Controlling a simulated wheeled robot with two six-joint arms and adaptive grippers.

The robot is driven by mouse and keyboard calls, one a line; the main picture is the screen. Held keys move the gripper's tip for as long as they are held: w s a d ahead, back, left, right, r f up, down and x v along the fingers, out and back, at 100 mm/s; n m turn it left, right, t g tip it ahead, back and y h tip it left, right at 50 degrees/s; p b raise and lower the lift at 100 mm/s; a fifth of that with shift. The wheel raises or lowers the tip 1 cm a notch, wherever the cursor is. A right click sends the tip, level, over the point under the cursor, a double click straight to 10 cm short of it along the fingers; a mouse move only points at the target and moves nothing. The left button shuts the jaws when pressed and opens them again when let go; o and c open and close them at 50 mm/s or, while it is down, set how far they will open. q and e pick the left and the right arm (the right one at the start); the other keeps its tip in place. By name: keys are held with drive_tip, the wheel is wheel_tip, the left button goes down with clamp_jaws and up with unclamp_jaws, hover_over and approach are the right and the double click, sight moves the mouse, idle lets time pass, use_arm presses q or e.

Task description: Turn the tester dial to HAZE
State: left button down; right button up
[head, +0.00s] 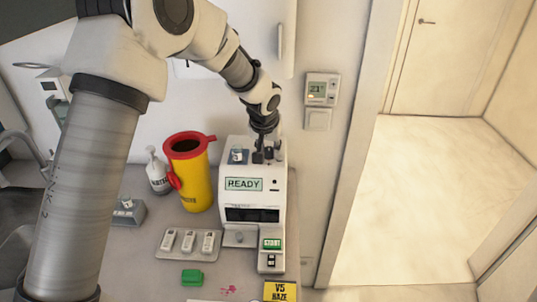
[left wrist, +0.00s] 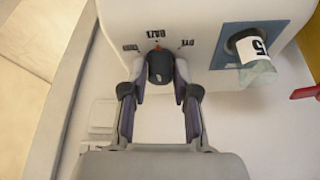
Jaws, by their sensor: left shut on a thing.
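The tester (head: 277,204) is a white machine on the counter, its screen reading READY. Its dark dial (left wrist: 160,68) shows in the left wrist view, with an orange mark pointing at the middle of three small labels (left wrist: 155,33). I cannot read the labels surely. My left gripper (head: 264,152) is at the top of the tester, shut on the dial, one finger on each side. The fingers hide most of the dial in the head view. My right gripper is not in view.
A vial (left wrist: 254,48) with a white label sits in a blue holder (left wrist: 225,58) beside the dial. A yellow bin with red lid (head: 193,180) and a white bottle (head: 158,174) stand left of the tester. A tray (head: 162,243) of white cassettes and a green block (head: 192,276) lie in front.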

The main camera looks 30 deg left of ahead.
use_arm(q)
drive_tip(key=shift+s+f, duration=0.2)
drive_tip(key=shift+f, duration=0.1)
drive_tip(key=c, duration=0.9)
unclamp_jaws()
drive_tip(key=shift+w+r, duration=0.1)
drive_tip(key=v, duration=1.2)
drive_tip(key=shift+w, duration=0.2)
drive_tip(key=shift+d, duration=0.1)
drive_tip(key=shift+s, duration=0.1)
